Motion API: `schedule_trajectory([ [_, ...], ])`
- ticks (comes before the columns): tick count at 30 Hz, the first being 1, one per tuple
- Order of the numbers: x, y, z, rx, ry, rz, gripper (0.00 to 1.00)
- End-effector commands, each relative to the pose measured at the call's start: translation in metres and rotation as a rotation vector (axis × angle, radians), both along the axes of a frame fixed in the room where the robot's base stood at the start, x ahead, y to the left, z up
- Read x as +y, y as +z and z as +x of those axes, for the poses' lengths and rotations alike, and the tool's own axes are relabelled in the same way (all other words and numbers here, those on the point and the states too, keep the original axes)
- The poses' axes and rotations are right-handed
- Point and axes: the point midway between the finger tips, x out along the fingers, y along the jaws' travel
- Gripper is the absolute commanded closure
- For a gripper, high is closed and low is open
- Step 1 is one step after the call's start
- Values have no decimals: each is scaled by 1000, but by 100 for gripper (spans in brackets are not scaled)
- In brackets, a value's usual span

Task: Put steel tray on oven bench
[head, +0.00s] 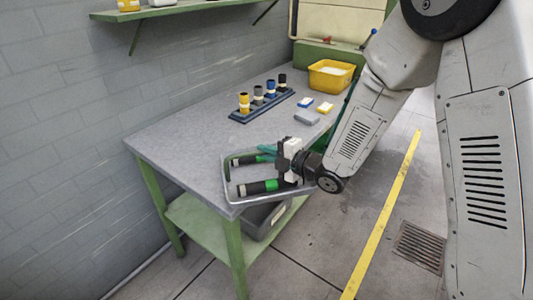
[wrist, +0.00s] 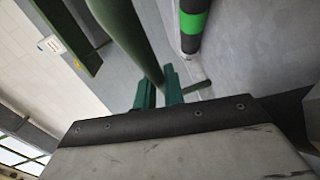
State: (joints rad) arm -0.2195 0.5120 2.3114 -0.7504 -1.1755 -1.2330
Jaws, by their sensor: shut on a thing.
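The steel tray (head: 232,190) is a shallow grey tray at the near right corner of a grey-topped, green-legged bench (head: 185,140), partly past its edge. Black tubes with green bands (head: 265,187) lie in it; one also shows in the wrist view (wrist: 193,25). My gripper (head: 270,151) is at the tray's right side, its teal fingers (wrist: 160,92) shut on the tray, though the grip itself is partly hidden. A dark green bar (wrist: 130,35) rises by the fingers in the wrist view. I cannot tell whether the tray rests on the bench or hangs just above it.
A blue rack (head: 262,106) with several upright bottles, small boxes (head: 306,118) and a yellow bin (head: 330,75) stand farther back on the bench. A grey bin (head: 265,222) sits on the lower shelf. The bench's left part is clear. A yellow line (head: 385,220) crosses the floor.

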Motion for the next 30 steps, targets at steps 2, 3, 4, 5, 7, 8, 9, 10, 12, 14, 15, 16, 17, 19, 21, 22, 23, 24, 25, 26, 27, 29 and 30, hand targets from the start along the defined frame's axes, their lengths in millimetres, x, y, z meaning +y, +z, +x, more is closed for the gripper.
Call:
schedule_trajectory([
  [2,0,-2,1,-3,0,1,100],
  [3,0,-2,1,-4,0,2,100],
  [4,0,-2,1,-4,0,2,100],
  [5,0,-2,1,-4,0,2,100],
  [7,0,-1,1,-4,0,2,100],
  [8,0,-2,1,-4,0,2,100],
  [9,0,-2,1,-4,0,2,100],
  [10,0,-3,1,-3,0,2,100],
  [12,0,-5,0,-1,0,1,84],
  [14,0,-5,0,-1,0,1,68],
  [15,0,-5,0,-1,0,1,68],
  [16,0,-5,0,-1,0,1,68],
  [17,0,-5,0,-1,0,1,68],
  [19,0,-5,0,-1,0,1,68],
  [21,0,-5,0,-1,0,1,68],
  [22,0,-5,0,-1,0,1,68],
  [23,0,-4,0,-1,0,0,68],
  [24,0,-2,0,-2,0,1,68],
  [25,-2,-2,-1,-1,-1,0,68],
  [26,-5,-2,-3,-1,-1,1,68],
  [27,-9,-1,-6,-1,-2,0,68],
  [29,-17,1,-12,0,-3,1,68],
  [30,-23,2,-16,-1,-3,1,68],
])
